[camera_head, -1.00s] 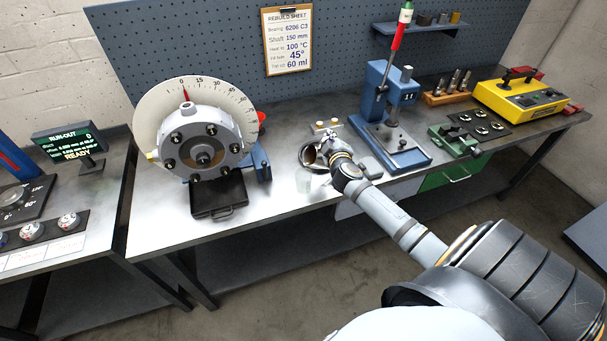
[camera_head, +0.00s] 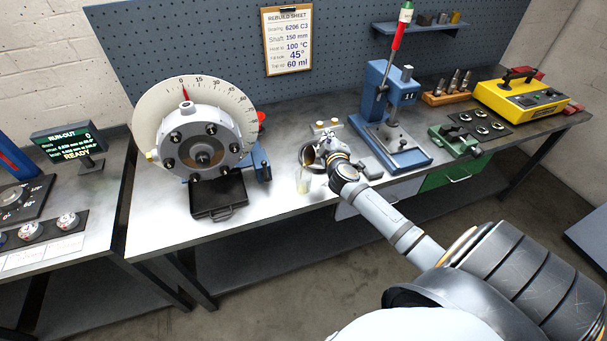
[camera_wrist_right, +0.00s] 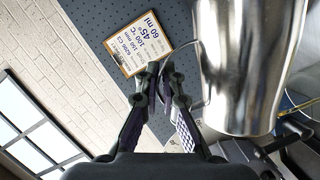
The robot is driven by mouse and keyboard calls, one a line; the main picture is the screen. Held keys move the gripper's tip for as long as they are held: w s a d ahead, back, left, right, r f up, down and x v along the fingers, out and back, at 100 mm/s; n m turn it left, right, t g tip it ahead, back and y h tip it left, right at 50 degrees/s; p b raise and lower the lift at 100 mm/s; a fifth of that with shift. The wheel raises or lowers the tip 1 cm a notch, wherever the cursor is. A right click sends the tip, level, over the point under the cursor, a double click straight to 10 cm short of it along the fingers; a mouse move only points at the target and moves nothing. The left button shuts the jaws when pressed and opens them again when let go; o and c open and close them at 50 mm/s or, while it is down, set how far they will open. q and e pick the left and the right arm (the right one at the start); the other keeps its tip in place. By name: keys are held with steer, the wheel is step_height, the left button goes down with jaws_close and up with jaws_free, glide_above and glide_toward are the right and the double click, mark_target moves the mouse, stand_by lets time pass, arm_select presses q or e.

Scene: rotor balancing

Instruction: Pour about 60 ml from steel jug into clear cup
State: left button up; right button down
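The steel jug (camera_head: 307,156) is tilted with its dark mouth toward the lower left, above the clear cup. It fills the upper right of the right wrist view (camera_wrist_right: 248,65). My right gripper (camera_head: 331,157) is at the jug's right side. In the right wrist view its fingers (camera_wrist_right: 162,78) are close together at the jug's thin handle, shut on it. The clear cup (camera_head: 304,182) stands upright on the bench just below the jug's mouth, with pale yellowish liquid in it. The exact level is too small to read. My left gripper is not in view.
The rotor with its dial (camera_head: 200,140) stands left of the cup, with a black tray (camera_head: 219,195) before it. A blue press (camera_head: 392,110) stands to the right. The rebuild sheet (camera_head: 288,40) on the pegboard reads 60 ml. Bare bench lies around the cup.

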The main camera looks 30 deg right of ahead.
stand_by(0.9)
steer(key=shift+w+a+n+h+b, duration=0.1)
steer(key=shift+a+n+h+b, duration=0.25)
steer(key=shift+n+b, duration=0.3)
stand_by(1.1)
steer(key=r+p, duration=0.1)
steer(key=d+r+m+p, duration=0.1)
steer(key=p, duration=0.1)
steer(key=shift+d, duration=0.25)
steer(key=f+m, duration=0.1)
steer(key=d+f+m+y, duration=0.1)
steer(key=d+f+m+y+p, duration=0.1)
steer(key=shift+s+d+g, duration=0.15)
steer(key=shift+s+g, duration=0.1)
steer(key=shift+g, duration=0.05)
steer(key=shift+d+f, duration=0.1)
steer(key=shift+f, duration=0.15)
steer(key=shift+a, duration=0.25)
steer(key=shift+d, duration=0.15)
